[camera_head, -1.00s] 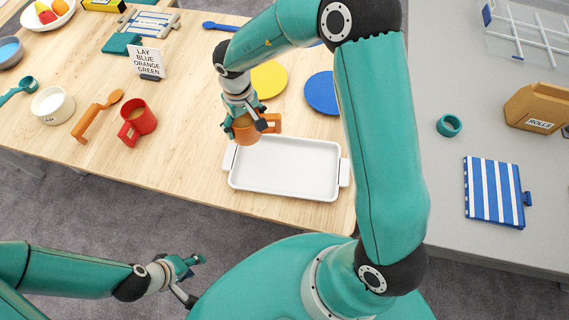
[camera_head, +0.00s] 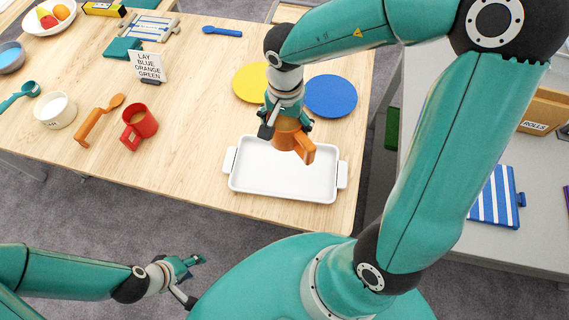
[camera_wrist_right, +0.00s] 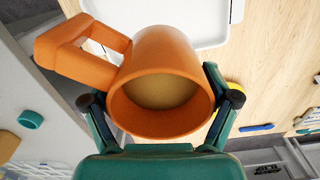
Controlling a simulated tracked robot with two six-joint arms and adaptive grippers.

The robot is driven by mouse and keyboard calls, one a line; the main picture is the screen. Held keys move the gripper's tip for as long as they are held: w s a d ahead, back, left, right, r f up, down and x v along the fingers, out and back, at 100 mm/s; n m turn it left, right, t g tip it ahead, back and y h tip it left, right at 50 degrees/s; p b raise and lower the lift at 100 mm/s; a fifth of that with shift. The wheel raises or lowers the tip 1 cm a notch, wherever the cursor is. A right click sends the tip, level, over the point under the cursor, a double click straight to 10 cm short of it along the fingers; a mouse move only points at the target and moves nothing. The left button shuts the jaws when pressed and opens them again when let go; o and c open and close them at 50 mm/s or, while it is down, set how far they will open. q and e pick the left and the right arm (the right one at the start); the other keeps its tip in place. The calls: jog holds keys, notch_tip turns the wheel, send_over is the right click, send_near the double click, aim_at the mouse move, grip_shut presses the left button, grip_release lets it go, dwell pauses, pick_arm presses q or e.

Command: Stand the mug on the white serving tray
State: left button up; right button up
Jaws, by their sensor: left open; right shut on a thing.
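My right gripper (camera_head: 286,122) is shut on an orange mug (camera_head: 296,140). It holds the mug over the far middle part of the white serving tray (camera_head: 260,185). The mug also shows in the right wrist view (camera_wrist_right: 165,75), upright between the fingers, with brown contents inside and its handle pointing away to one side. I cannot tell whether its base touches the tray. Part of the tray shows beyond the mug in the right wrist view (camera_wrist_right: 200,25). My left gripper (camera_head: 190,277) is open and empty, low in front of the table and away from the tray.
A red mug (camera_head: 138,127), an orange spoon (camera_head: 97,120) and a white bowl (camera_head: 55,110) stand left of the tray. A yellow disc (camera_head: 250,82) and a blue disc (camera_head: 331,96) lie behind it. A sign (camera_head: 147,65) stands further back. Bare wood lies left of the tray.

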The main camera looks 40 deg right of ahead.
notch_tip(320, 180, down, 14)
jog(key=b, duration=0.3)
jog(key=shift+b, duration=0.3)
jog(key=shift+w+f+b, duration=0.1)
jog(key=shift+f+b, duration=0.85)
jog(key=shift+f, duration=1.25)
jog(key=shift+r, duration=0.1)
jog(key=o, duration=1.4)
jog(key=shift+o, duration=0.2)
